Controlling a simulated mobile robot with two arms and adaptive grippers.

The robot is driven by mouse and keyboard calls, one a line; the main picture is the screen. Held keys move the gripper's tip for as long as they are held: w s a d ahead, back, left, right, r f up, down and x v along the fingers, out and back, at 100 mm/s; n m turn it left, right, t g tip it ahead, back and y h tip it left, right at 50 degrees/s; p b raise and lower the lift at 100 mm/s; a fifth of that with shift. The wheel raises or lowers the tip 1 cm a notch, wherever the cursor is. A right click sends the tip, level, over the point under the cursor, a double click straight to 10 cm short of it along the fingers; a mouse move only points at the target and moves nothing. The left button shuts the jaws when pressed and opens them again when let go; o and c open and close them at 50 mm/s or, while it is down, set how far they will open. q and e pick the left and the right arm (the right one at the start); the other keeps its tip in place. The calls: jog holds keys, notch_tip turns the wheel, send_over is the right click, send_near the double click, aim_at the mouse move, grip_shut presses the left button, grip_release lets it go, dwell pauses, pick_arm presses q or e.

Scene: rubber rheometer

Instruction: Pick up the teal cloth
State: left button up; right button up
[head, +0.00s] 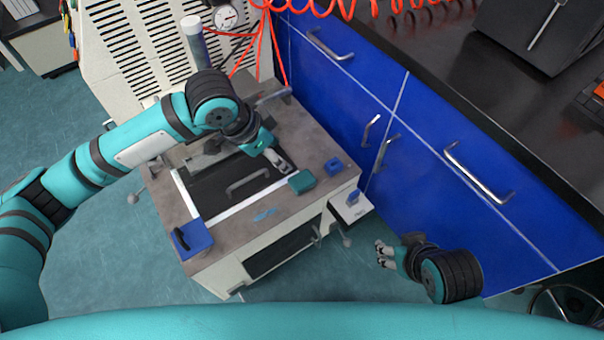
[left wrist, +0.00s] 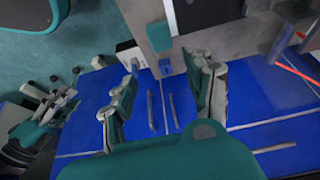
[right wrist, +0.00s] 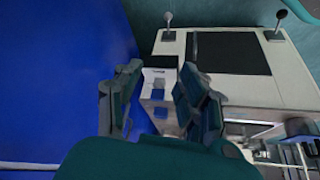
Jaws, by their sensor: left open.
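The teal cloth (head: 301,182), a small folded block, lies on the grey top of the machine near its front right edge. It also shows in the left wrist view (left wrist: 158,36), beyond the fingertips. My left gripper (head: 279,161) is above the machine top, just behind and left of the cloth in the head view. Its fingers are apart in the left wrist view (left wrist: 168,65), with no cloth between them. My right gripper (head: 382,254) hangs in front of the blue cabinets, right of the machine. Its fingers are apart and empty in the right wrist view (right wrist: 160,72).
A small blue block (head: 333,166) sits right of the cloth. A dark panel with a handle (head: 247,183) fills the middle of the top. A blue piece with a black handle (head: 192,239) is at the front left corner. Blue cabinets (head: 420,165) stand close on the right.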

pick_arm(q)
jog(key=b, duration=0.4)
send_near(302, 179)
pick_arm(e)
jog(key=w+a+r+t+y, duration=0.2)
jog(key=w+a+r+t, duration=0.3)
jog(key=w+r+t, duration=0.6)
pick_arm(q)
jog(key=x, duration=0.4)
jog(key=shift+s+b, duration=0.15)
jog(key=shift+b, duration=0.25)
jog(key=shift+d+f, duration=0.1)
jog(key=shift+f, duration=0.2)
jog(key=shift+b+x, duration=0.95)
jog(key=shift+x, duration=0.2)
jog(key=shift+b+x, duration=0.55)
jog(key=shift+x, duration=0.65)
pick_arm(e)
jog(key=s+a+r+n+t+y, duration=0.1)
jog(key=s+r+t+y, duration=0.2)
jog(key=r+t, duration=0.6)
notch_tip(302, 179, up, 7)
jog(key=shift+r+t+y, duration=0.1)
jog(key=shift+t+y, duration=0.2)
jog(key=shift+y, duration=0.4)
pick_arm(q)
jog(key=shift+c, duration=0.4)
pick_arm(e)
jog(key=shift+s, duration=0.1)
